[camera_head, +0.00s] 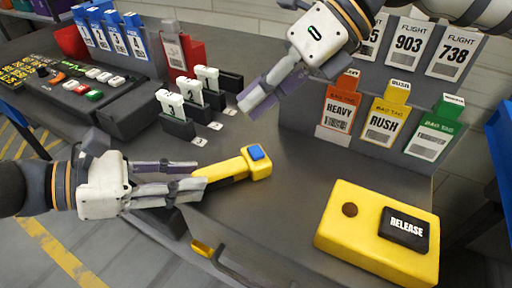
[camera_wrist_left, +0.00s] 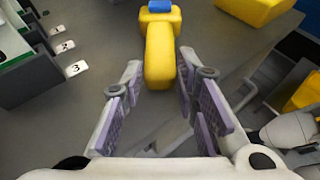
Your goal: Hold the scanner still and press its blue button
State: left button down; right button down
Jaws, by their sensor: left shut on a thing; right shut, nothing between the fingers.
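The yellow scanner (camera_head: 229,171) lies on the grey counter, its head with the blue button (camera_head: 256,152) at the right end. My left gripper (camera_head: 200,177) is shut on the scanner's handle, its fingers on either side of it. In the left wrist view the scanner (camera_wrist_left: 159,58) runs away from me between the fingers (camera_wrist_left: 165,105), with the blue button (camera_wrist_left: 159,6) cut by the top edge. My right gripper (camera_head: 246,106) is shut and empty, above the counter up and left of the blue button, and apart from it.
A yellow box with a black RELEASE button (camera_head: 404,229) stands at the right front. A rack of tags, including RUSH (camera_head: 385,122), stands behind. Numbered holders (camera_head: 190,98) and a control panel (camera_head: 75,85) are at the left. Counter around the scanner head is clear.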

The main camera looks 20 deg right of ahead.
pick_arm(q)
jog(key=c, duration=1.2)
grip_release()
jog(key=shift+a, duration=0.1)
